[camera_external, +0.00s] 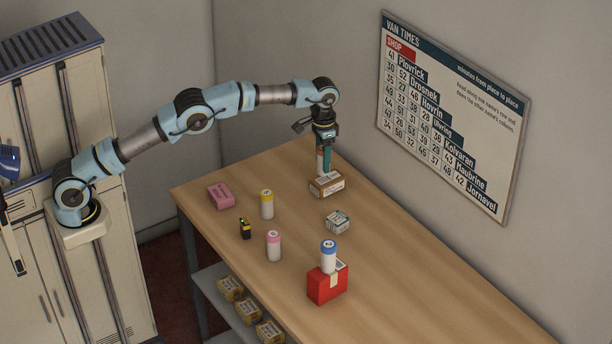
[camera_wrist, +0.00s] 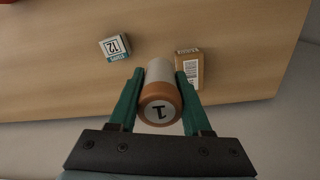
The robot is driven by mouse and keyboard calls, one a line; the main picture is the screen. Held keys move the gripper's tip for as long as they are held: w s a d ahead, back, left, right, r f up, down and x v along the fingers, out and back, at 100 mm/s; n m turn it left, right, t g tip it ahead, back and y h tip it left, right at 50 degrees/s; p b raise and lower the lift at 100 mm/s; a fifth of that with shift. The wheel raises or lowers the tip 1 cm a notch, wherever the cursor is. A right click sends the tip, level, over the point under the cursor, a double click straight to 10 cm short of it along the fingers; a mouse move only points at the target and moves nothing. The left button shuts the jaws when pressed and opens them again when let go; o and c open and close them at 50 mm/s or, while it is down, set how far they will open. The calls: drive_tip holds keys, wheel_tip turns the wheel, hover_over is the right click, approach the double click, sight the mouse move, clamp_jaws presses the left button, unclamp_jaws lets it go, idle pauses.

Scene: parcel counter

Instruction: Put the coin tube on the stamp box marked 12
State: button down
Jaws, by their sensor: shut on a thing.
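My gripper (camera_external: 325,162) is at the far end of the counter, pointing down and shut on a white coin tube (camera_external: 319,162). In the wrist view, my gripper's green fingers (camera_wrist: 160,76) close on both sides of the tube, whose orange cap (camera_wrist: 160,109) is marked 1. I cannot tell whether the tube's lower end touches the counter. The stamp box marked 12 (camera_wrist: 115,47) is small, white and teal, and stands apart from the gripper. It appears to be the small pale box (camera_external: 338,222) in the external view, with nothing on top.
A brown box (camera_external: 327,185) stands close to the held tube; it also shows in the wrist view (camera_wrist: 189,68). Yellow-capped (camera_external: 267,205) and pink-capped (camera_external: 274,246) tubes stand left. A blue-capped tube (camera_external: 329,256) stands on a red box (camera_external: 322,289). The right counter is clear.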

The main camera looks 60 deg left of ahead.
drive_tip(key=s+d+p, duration=0.1)
drive_tip(key=d, duration=0.8)
drive_tip(key=p, duration=0.2)
hover_over(337, 217)
wheel_tip(337, 217, down, 9)
drive_tip(key=shift+f, duration=0.1)
drive_tip(key=shift+f, duration=0.2)
drive_tip(key=shift+c, duration=1.8)
unclamp_jaws()
drive_tip(key=shift+r, duration=0.1)
